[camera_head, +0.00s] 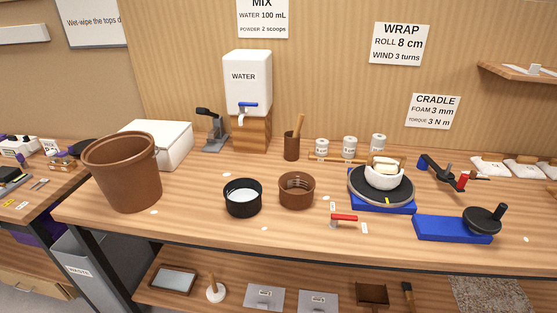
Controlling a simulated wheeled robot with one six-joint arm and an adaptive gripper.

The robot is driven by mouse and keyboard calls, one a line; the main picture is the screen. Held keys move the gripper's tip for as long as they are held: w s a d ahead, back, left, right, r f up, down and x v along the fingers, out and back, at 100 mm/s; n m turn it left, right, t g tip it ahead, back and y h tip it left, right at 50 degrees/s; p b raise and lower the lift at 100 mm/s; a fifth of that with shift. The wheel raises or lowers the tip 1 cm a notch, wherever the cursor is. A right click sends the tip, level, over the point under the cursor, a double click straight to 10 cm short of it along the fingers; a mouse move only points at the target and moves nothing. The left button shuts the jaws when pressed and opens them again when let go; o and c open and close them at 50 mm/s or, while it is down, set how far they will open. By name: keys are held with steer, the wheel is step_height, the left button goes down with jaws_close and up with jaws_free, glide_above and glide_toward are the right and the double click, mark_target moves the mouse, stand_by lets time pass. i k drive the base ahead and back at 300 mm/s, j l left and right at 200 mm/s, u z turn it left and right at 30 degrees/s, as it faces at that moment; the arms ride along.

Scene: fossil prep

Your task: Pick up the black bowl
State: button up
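The black bowl (243,209) stands upright on the wooden bench, left of the middle of the view. It is round with dark walls, and something pale, whitish fills its inside. A brown bowl (297,202) stands just to its right with a small gap between them. My gripper is not visible in this view.
A large brown bucket (122,180) stands to the left. A water dispenser (247,85) on a wooden block stands behind. A turntable (355,200) with a white bowl (384,182) is to the right. A red-handled tool (344,219) lies near the front. Bench (190,218) left of the black bowl is mostly clear.

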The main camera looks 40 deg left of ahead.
mark_target(242, 196)
steer(key=u, duration=1.3)
